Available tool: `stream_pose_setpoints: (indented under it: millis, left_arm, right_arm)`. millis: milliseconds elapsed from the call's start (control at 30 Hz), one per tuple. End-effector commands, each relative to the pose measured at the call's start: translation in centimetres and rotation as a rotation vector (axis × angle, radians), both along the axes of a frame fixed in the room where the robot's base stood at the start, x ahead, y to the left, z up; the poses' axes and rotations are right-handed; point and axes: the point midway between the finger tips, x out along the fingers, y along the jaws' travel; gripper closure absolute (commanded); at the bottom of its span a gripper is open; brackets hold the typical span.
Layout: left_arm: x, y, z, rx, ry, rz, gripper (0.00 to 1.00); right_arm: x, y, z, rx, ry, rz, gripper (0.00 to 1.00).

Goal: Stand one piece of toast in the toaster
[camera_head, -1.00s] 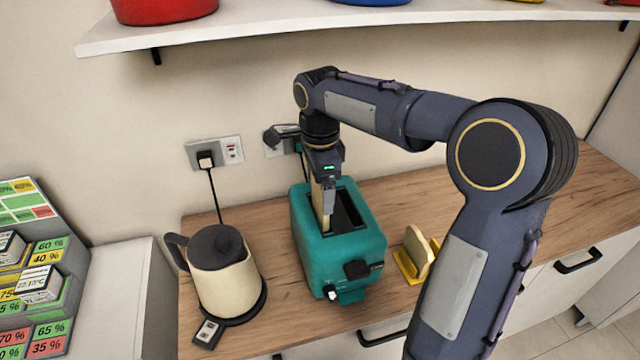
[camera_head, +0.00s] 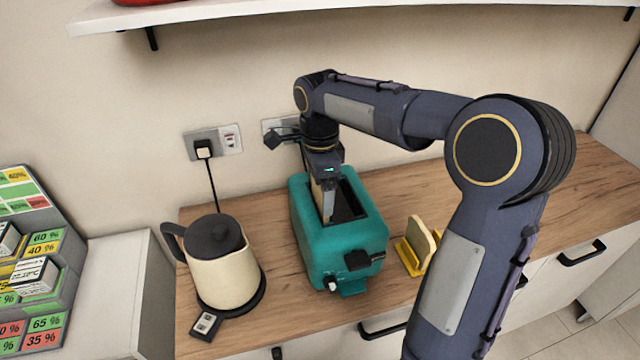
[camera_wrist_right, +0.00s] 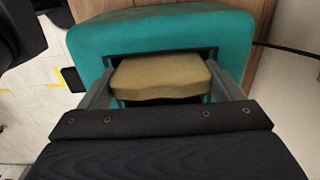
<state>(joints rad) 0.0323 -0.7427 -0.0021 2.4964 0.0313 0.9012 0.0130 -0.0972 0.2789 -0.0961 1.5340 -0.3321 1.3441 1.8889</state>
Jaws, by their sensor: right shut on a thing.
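The teal toaster (camera_head: 340,245) stands on the wooden counter with its dark slot opening on top. My right gripper (camera_head: 326,203) points down over the toaster's left slot. It is shut on a slice of toast (camera_wrist_right: 160,77), one finger at each side edge in the right wrist view. The toast stands upright, its lower part inside the slot; how deep it sits is hidden. The toaster also fills the top of the right wrist view (camera_wrist_right: 160,30). Another slice of toast (camera_head: 421,240) stands in a yellow rack (camera_head: 409,260) right of the toaster. My left gripper is not in view.
A cream kettle (camera_head: 222,270) with a dark lid stands left of the toaster on its base. A shelf (camera_head: 300,16) runs along the wall above. Wall sockets (camera_head: 212,142) with a cord are behind. Bare counter (camera_head: 500,200) lies to the right.

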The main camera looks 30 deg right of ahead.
Motion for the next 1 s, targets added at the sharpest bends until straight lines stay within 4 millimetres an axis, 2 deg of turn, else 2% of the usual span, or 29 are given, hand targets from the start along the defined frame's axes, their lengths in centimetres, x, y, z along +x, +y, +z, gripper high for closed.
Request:
stream_pose_setpoints:
  millis: [467, 867, 900, 967, 1000]
  left_arm:
    - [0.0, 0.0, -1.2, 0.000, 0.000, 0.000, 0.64]
    - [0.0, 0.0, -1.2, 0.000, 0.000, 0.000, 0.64]
    - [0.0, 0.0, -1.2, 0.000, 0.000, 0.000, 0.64]
    - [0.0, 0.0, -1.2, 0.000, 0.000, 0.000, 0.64]
    - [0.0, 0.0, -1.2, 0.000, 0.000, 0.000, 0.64]
  right_arm:
    - [0.0, 0.0, -1.8, 0.000, 0.001, 0.000, 0.35]
    - [0.0, 0.0, -1.8, 0.000, 0.000, 0.000, 0.35]
    - [0.0, 0.0, -1.8, 0.000, 0.000, 0.000, 0.08]
    - [0.0, 0.0, -1.8, 0.000, 0.000, 0.000, 0.00]
    - [0.0, 0.0, -1.8, 0.000, 0.000, 0.000, 0.00]
